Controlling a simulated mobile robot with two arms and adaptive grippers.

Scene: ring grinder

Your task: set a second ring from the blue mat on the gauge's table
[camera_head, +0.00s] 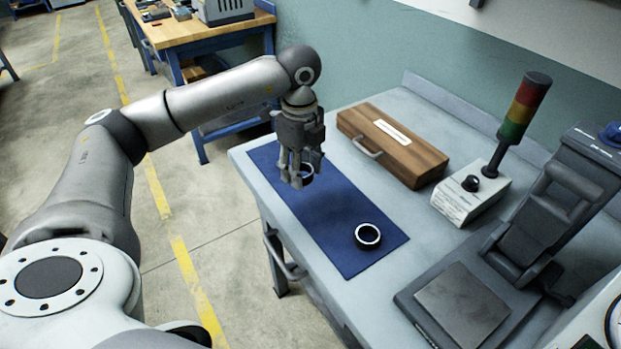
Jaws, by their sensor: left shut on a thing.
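My left gripper (298,180) is over the far part of the blue mat (335,238). It is shut on a dark ring (307,173), mostly hidden by the fingers. The gap between this ring and the mat is hard to judge. Another black ring with a bright inner edge (367,236) lies on the near part of the mat. At the lower right stands a dark device, seemingly the gauge (540,235), with a bare square metal table (462,305). My right gripper is not in view.
A wooden case (392,145) stands right of the mat. A control box (471,200) with a signal light (524,108) stands between the case and the gauge. A dial (614,322) is cut off at the right edge. Grey bench top is clear between mat and gauge.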

